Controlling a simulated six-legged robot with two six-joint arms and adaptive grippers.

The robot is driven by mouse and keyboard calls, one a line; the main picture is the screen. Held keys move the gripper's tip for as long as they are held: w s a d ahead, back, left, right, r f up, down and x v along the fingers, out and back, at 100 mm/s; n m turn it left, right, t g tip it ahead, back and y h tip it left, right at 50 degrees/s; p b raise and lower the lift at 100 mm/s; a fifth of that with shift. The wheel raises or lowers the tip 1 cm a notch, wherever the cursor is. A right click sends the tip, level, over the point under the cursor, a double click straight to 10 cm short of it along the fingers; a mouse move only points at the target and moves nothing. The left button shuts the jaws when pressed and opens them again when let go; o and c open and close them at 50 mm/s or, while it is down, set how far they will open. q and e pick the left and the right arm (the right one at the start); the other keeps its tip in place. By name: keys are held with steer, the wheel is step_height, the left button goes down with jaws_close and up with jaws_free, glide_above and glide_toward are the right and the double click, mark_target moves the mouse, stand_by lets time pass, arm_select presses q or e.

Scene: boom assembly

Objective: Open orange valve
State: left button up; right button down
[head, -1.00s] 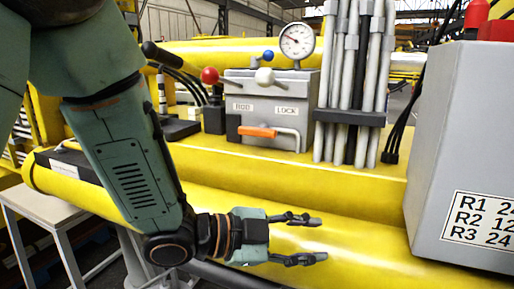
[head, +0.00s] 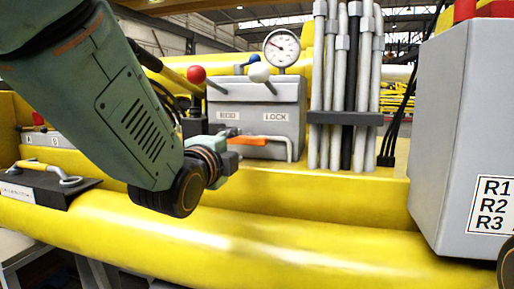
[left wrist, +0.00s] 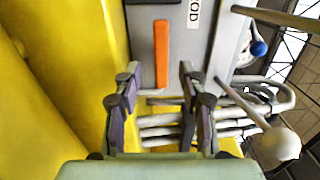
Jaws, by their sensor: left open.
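The orange valve handle (head: 248,141) sits low on the front of the grey ROD/LOCK box (head: 282,92), lying roughly level. My left gripper (head: 226,148) is just to the left of the handle in the head view, partly hidden behind its own wrist. In the left wrist view the left gripper (left wrist: 158,78) is open, its two fingers spread apart. There the orange handle (left wrist: 162,54) lies ahead, lined up between the fingertips, and nothing is held. Whether a finger touches the handle cannot be told. My right gripper is not seen.
A red-knob lever (head: 196,75), a white-knob lever (head: 260,72) and a gauge (head: 282,47) are at the box top. Vertical grey pipes (head: 345,85) stand at its right. A grey cabinet (head: 460,130) fills the right. A yellow beam (head: 300,235) runs below.

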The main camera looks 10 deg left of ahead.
mark_target(244, 139)
arm_select(q)
steer(key=shift+w+a+r, duration=0.1)
steer(key=shift+w+r, duration=0.25)
steer(key=shift+w, duration=0.2)
steer(key=w, duration=0.4)
steer(key=w+d+f+p, duration=0.1)
steer(key=w, duration=0.1)
steer(key=shift+w+a+r, duration=0.1)
steer(key=shift+w, duration=0.05)
steer(key=shift+s+r, duration=0.35)
steer(key=shift+s, duration=0.2)
steer(key=shift+w+f, duration=0.35)
steer(key=shift+w, duration=0.25)
steer(key=c, duration=0.3)
steer(key=shift+c, duration=0.9)
steer(key=shift+s, duration=0.25)
jaws_close()
